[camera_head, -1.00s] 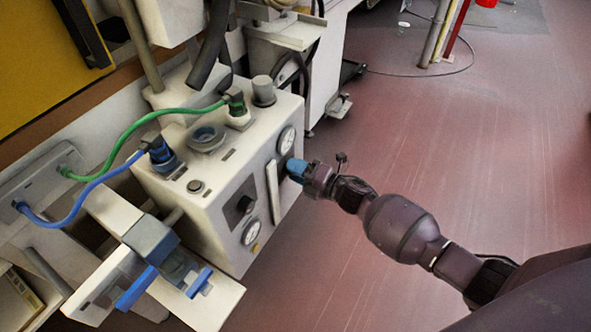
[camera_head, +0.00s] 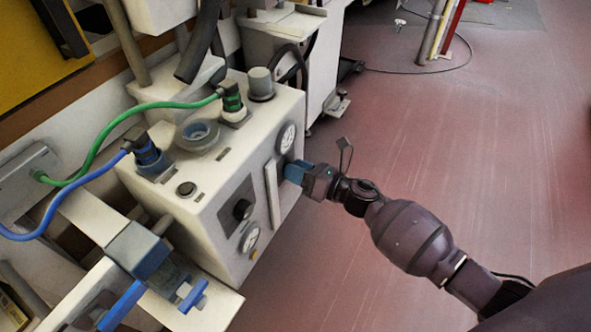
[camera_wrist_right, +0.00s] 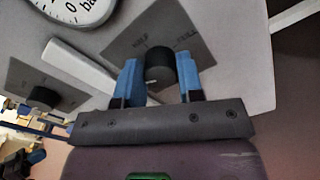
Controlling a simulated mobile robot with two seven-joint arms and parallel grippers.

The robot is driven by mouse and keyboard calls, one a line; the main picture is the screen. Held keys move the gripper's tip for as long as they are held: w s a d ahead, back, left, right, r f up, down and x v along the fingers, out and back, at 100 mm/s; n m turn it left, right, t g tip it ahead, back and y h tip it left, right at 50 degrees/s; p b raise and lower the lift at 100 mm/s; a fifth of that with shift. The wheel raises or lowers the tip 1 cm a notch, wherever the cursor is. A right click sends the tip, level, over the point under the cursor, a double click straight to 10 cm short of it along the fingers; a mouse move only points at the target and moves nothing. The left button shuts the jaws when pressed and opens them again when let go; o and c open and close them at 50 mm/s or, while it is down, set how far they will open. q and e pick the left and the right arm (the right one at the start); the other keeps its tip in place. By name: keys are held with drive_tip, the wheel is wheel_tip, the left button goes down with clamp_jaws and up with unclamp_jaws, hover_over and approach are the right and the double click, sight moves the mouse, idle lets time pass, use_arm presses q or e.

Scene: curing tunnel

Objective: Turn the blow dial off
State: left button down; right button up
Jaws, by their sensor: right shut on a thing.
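A black round dial (camera_wrist_right: 160,65) sits on a grey label plate (camera_wrist_right: 190,32) on the front of the cream control box (camera_head: 195,225). The plate's lettering is too blurred to read surely. My right gripper (camera_wrist_right: 158,78) has its blue fingers on both sides of this dial and is shut on it. In the head view my right gripper (camera_head: 298,172) reaches the box front from the right, and its fingers hide the dial. A second black dial (camera_head: 243,208) sits on another plate to the left; it also shows in the wrist view (camera_wrist_right: 42,98). My left gripper is not in view.
A white vertical bar (camera_head: 273,194) stands out between the two dial plates. The red floor at right is open.

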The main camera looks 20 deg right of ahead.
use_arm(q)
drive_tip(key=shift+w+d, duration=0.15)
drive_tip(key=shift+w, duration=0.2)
use_arm(e)
drive_tip(key=shift+f+n, duration=0.1)
drive_tip(key=shift+n, duration=0.6)
use_arm(q)
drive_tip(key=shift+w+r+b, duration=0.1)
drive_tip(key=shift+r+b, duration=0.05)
drive_tip(key=shift+b, duration=0.15)
use_arm(e)
drive_tip(key=o, duration=0.9)
use_arm(q)
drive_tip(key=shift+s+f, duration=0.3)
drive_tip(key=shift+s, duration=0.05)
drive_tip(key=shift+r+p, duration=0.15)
drive_tip(key=shift+p, duration=0.25)
use_arm(e)
drive_tip(key=v, duration=1.1)
